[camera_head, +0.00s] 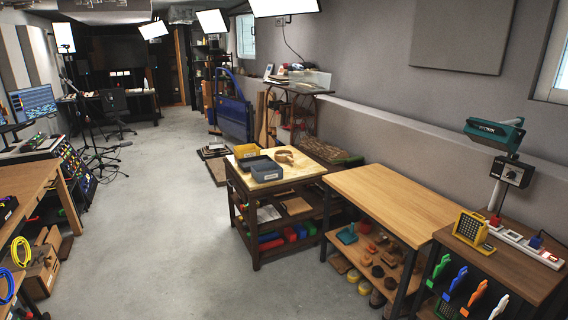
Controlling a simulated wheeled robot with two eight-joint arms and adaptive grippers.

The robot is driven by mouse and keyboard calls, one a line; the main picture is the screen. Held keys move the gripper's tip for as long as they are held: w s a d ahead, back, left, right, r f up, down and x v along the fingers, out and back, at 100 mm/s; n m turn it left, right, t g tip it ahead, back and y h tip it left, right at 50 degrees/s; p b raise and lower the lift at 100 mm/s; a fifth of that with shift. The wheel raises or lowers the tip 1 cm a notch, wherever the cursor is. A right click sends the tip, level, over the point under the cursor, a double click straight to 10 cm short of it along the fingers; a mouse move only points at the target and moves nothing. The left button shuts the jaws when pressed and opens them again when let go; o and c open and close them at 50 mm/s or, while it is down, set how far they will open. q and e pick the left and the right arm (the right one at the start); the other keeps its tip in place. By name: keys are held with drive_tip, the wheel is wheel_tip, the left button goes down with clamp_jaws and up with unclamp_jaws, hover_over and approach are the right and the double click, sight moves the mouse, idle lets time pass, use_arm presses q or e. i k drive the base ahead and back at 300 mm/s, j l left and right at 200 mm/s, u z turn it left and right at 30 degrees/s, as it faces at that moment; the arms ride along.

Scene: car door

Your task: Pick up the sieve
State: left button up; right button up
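I cannot clearly make out a sieve. A small yellow-framed object with a dark, grid-like face (470,228) stands on the brown cabinet at the right; it is too small to tell what it is. A tan object (284,157) of unclear shape lies on the small wooden cart (292,170), beside a grey bin (265,169) and a yellowish bin (246,151). Neither of my grippers shows in the head view.
A bare wooden workbench (390,200) stands between the cart and the brown cabinet (520,262). Another wooden table (25,185) is at the left. A blue car door (232,105) stands farther back. The grey floor (160,230) between is open.

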sight(286, 157)
drive_tip(key=i+z, duration=0.25)
drive_tip(key=i, duration=1.85)
drive_tip(key=i+z, duration=0.3)
drive_tip(key=i, duration=0.3)
drive_tip(key=i+j+z, duration=0.25)
drive_tip(key=i, duration=0.3)
drive_tip(key=i+j+z, duration=0.3)
drive_tip(key=i, duration=0.25)
drive_tip(key=i+j+z, duration=0.25)
drive_tip(key=i+j, duration=0.25)
